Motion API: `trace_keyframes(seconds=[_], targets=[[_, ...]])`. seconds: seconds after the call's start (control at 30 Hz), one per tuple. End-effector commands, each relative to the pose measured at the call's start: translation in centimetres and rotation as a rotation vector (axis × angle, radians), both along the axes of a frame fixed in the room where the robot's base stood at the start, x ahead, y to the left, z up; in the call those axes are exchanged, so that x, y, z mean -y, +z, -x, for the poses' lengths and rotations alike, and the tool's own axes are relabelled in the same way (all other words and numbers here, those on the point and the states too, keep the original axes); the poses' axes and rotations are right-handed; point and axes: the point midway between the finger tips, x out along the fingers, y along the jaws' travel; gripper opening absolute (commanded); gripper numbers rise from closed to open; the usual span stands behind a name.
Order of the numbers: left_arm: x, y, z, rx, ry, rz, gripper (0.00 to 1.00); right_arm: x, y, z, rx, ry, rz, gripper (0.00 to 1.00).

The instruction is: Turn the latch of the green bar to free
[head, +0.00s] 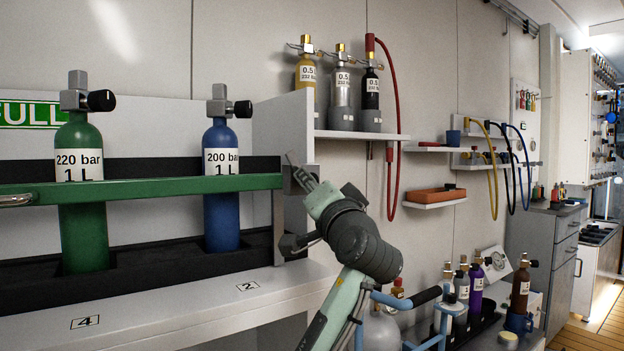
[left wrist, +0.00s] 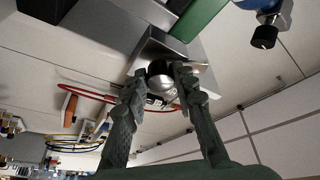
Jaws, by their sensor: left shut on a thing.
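The green bar (head: 140,190) runs level across the front of a green and a blue cylinder. Its right end meets a metal bracket at the post, and it also shows in the left wrist view (left wrist: 203,16). My left gripper (head: 302,178) is at this right end. In the left wrist view, the fingers (left wrist: 158,82) are shut on the latch, a rounded silvery and dark knob (left wrist: 162,78) in front of a metal plate. In the head view the gripper largely hides the latch, so I cannot tell which way it points. My right gripper is not in view.
The green cylinder (head: 82,225) and the blue cylinder (head: 221,222) stand upright in a black rack behind the bar. A shelf (head: 360,136) with small bottles and a hanging red hose (head: 394,150) is just right of the gripper. More bottles stand lower right.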

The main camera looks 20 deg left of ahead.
Motion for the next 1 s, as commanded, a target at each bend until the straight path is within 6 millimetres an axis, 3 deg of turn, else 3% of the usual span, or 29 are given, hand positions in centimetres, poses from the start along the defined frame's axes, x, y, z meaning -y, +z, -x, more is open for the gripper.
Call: trace_keyframes(seconds=[0.2, 0.5, 1.0], targets=[[-0.01, 0.05, 0.12, -0.156, -0.002, -0.115, 0.0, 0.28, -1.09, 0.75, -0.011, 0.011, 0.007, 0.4], [-0.06, 0.17, 0.15, -0.324, -0.001, -0.249, 0.0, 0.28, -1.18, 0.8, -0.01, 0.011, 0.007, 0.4], [-0.06, 0.21, 0.16, -0.425, -0.001, -0.327, 0.0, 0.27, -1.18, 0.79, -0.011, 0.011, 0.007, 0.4]])
